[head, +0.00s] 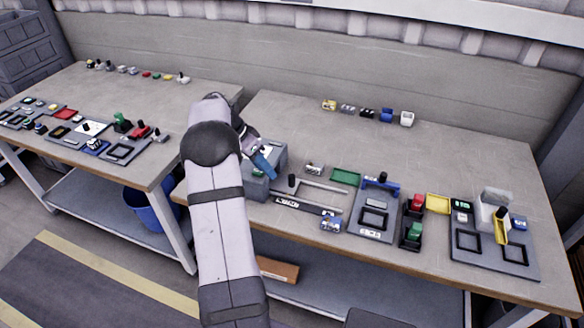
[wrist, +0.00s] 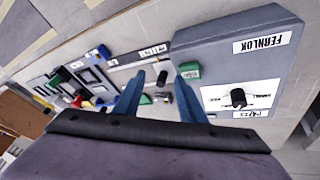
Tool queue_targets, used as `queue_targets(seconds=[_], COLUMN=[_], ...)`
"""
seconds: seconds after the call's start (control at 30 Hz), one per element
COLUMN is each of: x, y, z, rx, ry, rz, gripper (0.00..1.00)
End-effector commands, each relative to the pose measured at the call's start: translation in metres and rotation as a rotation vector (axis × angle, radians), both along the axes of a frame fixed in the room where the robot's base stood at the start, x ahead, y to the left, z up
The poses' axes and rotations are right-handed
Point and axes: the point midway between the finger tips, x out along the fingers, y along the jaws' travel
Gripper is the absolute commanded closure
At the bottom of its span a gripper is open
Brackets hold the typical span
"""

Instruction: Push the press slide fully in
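A grey box marked FERNLOK (wrist: 215,52) fills the right of the wrist view; in the head view the box (head: 252,188) is partly hidden behind my arm. A green block (wrist: 188,70) shows at its side. Beside the box, a dark knob (wrist: 162,77) stands on what looks like the press slide's frame; in the head view the knob (head: 291,181) is at the left end of the low grey frame (head: 335,189). My gripper (head: 264,164) is open, its blue fingers (wrist: 158,78) apart. The knob appears between the fingertips in the wrist view; contact cannot be told.
A small grey part (head: 314,169) and a green tray (head: 345,177) lie behind the frame. To the right are a grey fixture with a blue clamp (head: 381,186), red and green blocks, and a yellow tray (head: 437,204). The table's front edge is close below the frame.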

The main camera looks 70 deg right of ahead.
Motion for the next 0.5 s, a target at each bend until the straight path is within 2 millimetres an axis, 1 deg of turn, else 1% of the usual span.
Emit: queue_targets(seconds=[0.03,0.1,0.2,0.33,0.5], x=[-0.016,-0.028,-0.036,-0.04,-0.04], y=[-0.015,-0.032,-0.05,-0.062,-0.065], z=[0.001,-0.012,-0.028,-0.037,-0.038], rx=[-0.02,-0.046,-0.072,-0.092,-0.096], ry=[-0.006,-0.033,-0.085,-0.126,-0.135], rz=[-0.068,-0.137,-0.201,-0.237,-0.243], gripper=[0.63,0.63,0.63,0.63,0.63])
